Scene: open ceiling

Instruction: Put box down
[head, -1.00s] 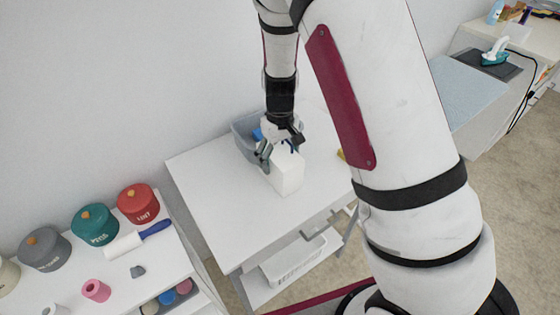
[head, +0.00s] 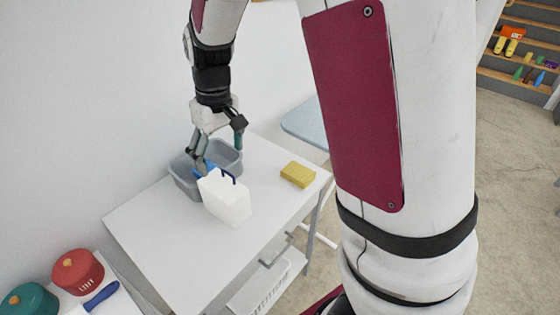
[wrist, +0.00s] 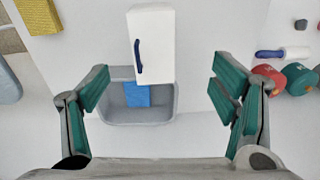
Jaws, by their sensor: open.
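The white box (head: 226,197) stands upright on the white table (head: 160,240), close in front of the grey bin. It has a dark blue handle on it. In the wrist view the box (wrist: 153,45) lies beyond the fingertips, between their lines, and overlaps the bin's edge in the picture. My gripper (head: 218,150) is open and empty, above the grey bin and behind the box. In the wrist view its green-padded fingers (wrist: 160,85) are spread wide with nothing between the pads.
The grey bin (head: 233,160) holds a blue item (wrist: 137,95). A yellow sponge-like block (head: 298,174) lies at the table's right. Red (head: 77,271) and teal (head: 30,301) lidded pots and a blue-handled roller (head: 100,297) are at the lower left. The table front is clear.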

